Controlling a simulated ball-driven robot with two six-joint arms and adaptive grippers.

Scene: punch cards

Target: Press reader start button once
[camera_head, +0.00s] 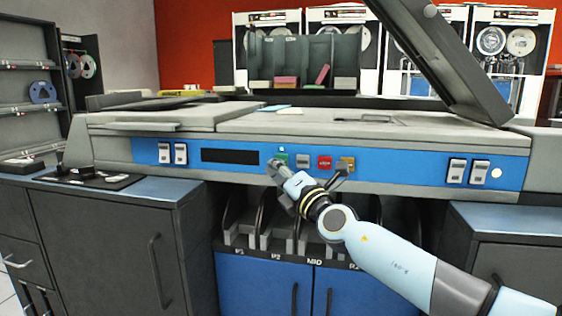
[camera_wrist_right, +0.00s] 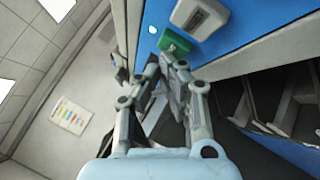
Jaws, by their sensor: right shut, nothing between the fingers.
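The green button (camera_head: 282,158) sits on the blue front panel of the card reader, left of a grey, a red and an amber button. My right gripper (camera_head: 275,165) is shut and empty, with its tips at the lower left of the green button. In the right wrist view the green button (camera_wrist_right: 174,42) lies just beyond the fingertips (camera_wrist_right: 160,63). A small lit spot shows beside it. I cannot tell whether the fingertips touch the button. My left gripper is not in view.
The grey button (camera_head: 303,160), red button (camera_head: 324,162) and amber button (camera_head: 347,164) are close by on the right. A dark display (camera_head: 230,156) lies to the left. Open card pockets (camera_head: 262,232) are below the panel. A raised lid (camera_head: 440,55) stands at the upper right.

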